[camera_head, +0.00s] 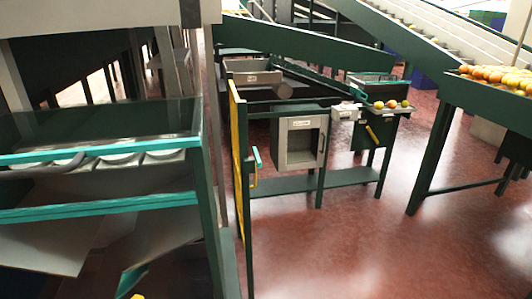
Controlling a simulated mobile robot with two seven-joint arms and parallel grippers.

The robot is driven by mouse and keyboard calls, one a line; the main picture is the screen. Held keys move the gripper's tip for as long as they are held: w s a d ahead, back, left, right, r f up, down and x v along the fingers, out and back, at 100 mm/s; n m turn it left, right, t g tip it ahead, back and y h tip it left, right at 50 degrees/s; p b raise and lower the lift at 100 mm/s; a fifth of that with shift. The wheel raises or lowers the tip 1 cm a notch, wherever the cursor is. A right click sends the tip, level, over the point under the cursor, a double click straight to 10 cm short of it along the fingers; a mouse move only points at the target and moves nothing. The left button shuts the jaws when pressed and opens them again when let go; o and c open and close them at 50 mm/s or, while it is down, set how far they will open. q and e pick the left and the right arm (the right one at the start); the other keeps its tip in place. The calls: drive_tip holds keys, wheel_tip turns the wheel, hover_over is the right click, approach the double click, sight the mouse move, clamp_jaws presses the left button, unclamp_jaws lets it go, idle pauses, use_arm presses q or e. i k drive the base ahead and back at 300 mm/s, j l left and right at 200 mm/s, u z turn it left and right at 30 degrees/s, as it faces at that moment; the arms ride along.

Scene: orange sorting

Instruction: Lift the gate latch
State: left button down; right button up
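The gate (239,135) is a tall, narrow yellow panel in a dark green frame, left of the middle in the head view. I see it nearly edge-on. A small teal piece (257,159) that looks like the latch sticks out from its right side at mid height. A yellow handle-like bar (254,176) is just below it. Whether the latch is raised or lowered is too small to tell. Neither of my grippers shows in this view.
A green machine with teal rails (100,152) fills the left, close to the gate. Behind the gate stand a grey cabinet (302,142) and a tray of oranges (391,107). A conveyor with oranges (490,92) is at right. Red floor (360,240) is clear in front.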

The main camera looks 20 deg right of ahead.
sight(258, 161)
drive_tip(key=i+l, duration=0.1)
drive_tip(key=l, duration=0.4)
drive_tip(key=i+l+u, duration=0.1)
drive_tip(key=l, duration=0.4)
drive_tip(key=i+l, duration=0.1)
drive_tip(key=l, duration=0.4)
drive_tip(key=i+l, duration=0.1)
drive_tip(key=l, duration=0.4)
drive_tip(key=i+l+u, duration=0.2)
drive_tip(key=i+l, duration=0.2)
drive_tip(key=l, duration=0.25)
drive_tip(key=i+l+u, duration=0.25)
drive_tip(key=l, duration=0.45)
drive_tip(key=i+l+u, duration=0.1)
drive_tip(key=i+l, duration=0.15)
drive_tip(key=i+l+u, duration=0.1)
drive_tip(key=l, duration=0.4)
drive_tip(key=i+l+u, duration=0.1)
drive_tip(key=l, duration=0.3)
drive_tip(key=i+l+u, duration=0.15)
drive_tip(key=l, duration=0.25)
drive_tip(key=i, duration=0.05)
